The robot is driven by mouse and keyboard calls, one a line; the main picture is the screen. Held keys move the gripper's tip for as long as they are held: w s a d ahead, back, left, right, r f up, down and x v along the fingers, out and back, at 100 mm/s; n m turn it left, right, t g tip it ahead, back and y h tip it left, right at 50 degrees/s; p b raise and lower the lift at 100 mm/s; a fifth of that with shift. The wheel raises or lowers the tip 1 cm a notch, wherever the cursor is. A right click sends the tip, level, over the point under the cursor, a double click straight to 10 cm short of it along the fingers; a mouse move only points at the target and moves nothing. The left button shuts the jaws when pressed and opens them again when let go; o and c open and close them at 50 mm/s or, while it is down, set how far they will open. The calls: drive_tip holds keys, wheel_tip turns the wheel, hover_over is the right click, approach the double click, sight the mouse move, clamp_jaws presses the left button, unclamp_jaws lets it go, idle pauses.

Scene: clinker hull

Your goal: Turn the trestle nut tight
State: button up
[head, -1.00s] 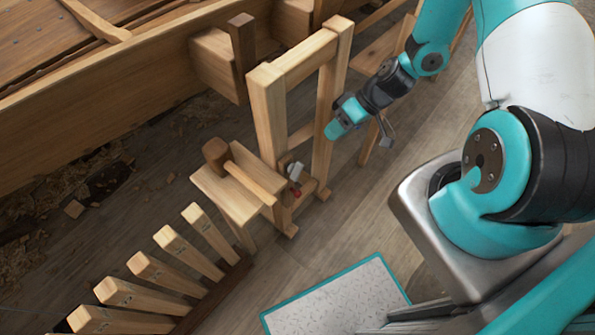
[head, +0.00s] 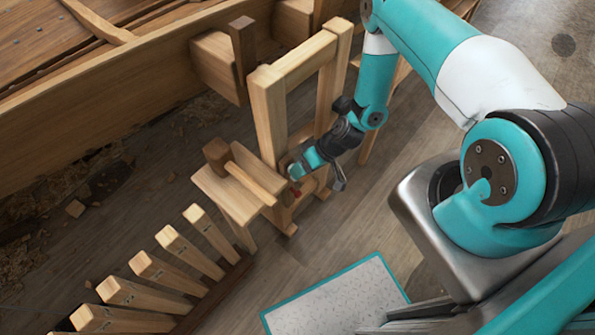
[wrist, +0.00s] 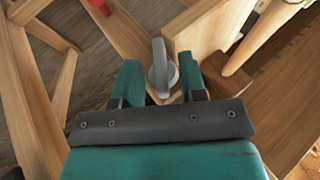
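The trestle nut (wrist: 160,72) is a grey piece with a raised flat wing, set at the trestle's wood in the wrist view. The wooden trestle (head: 268,115) stands upright beside the hull in the head view. My gripper (wrist: 159,60) is open, with one teal finger on either side of the nut. A narrow gap shows between the left finger and the nut; whether the right finger touches it I cannot tell. In the head view my gripper (head: 298,168) reaches the trestle's lower front and mostly hides the nut.
A wooden mallet (head: 217,152) lies on a small wooden stand (head: 228,196) just left of the nut. Several upright wooden pieces (head: 160,272) stand lower left. A teal-edged mat (head: 340,300) lies on the open floor.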

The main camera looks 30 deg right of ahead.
drive_tip(key=shift+x, duration=1.05)
drive_tip(key=c, duration=0.6)
drive_tip(key=shift+o, duration=0.2)
